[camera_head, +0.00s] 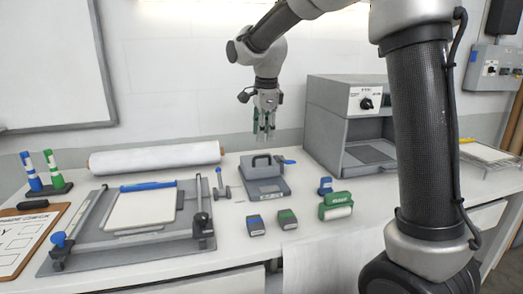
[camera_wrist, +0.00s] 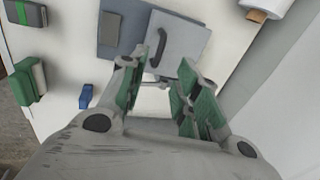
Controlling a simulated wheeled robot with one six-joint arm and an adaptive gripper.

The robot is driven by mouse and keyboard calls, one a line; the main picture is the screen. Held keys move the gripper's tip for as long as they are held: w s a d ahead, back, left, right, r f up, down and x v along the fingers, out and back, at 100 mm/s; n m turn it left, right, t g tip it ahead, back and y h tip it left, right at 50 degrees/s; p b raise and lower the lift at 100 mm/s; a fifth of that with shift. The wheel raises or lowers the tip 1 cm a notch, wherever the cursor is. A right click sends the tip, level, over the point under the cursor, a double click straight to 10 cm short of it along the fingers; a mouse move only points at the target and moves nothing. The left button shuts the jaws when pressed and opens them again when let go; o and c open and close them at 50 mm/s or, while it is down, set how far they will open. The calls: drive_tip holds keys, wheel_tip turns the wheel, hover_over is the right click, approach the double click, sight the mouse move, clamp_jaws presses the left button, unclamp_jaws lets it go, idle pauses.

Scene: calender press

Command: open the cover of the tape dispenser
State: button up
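A grey device with a flat lid and a dark bar handle (camera_head: 262,168) stands in the middle of the bench; it best fits the tape dispenser. Its lid looks closed, and a blue lever sticks out at its right. In the wrist view its light grey lid (camera_wrist: 190,42) with the handle lies just beyond my fingers, beside its darker grey base. My gripper (camera_head: 264,136) hangs above the device, pointing down, apart from it. In the wrist view my gripper (camera_wrist: 162,95) has its green-padded fingers spread with nothing between them.
A large grey machine (camera_head: 325,115) with a knob stands right of the device. A white roll (camera_head: 155,157) lies at the back left, a grey frame press (camera_head: 85,252) in front of it.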

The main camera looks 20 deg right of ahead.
sight(263, 157)
drive_tip(key=f, duration=0.2)
drive_tip(key=w+f, duration=0.1)
drive_tip(key=f, duration=0.4)
drive_tip(key=shift+w+d+f, duration=0.1)
drive_tip(key=shift+w+f, duration=0.1)
drive_tip(key=shift+f, duration=0.1)
clamp_jaws()
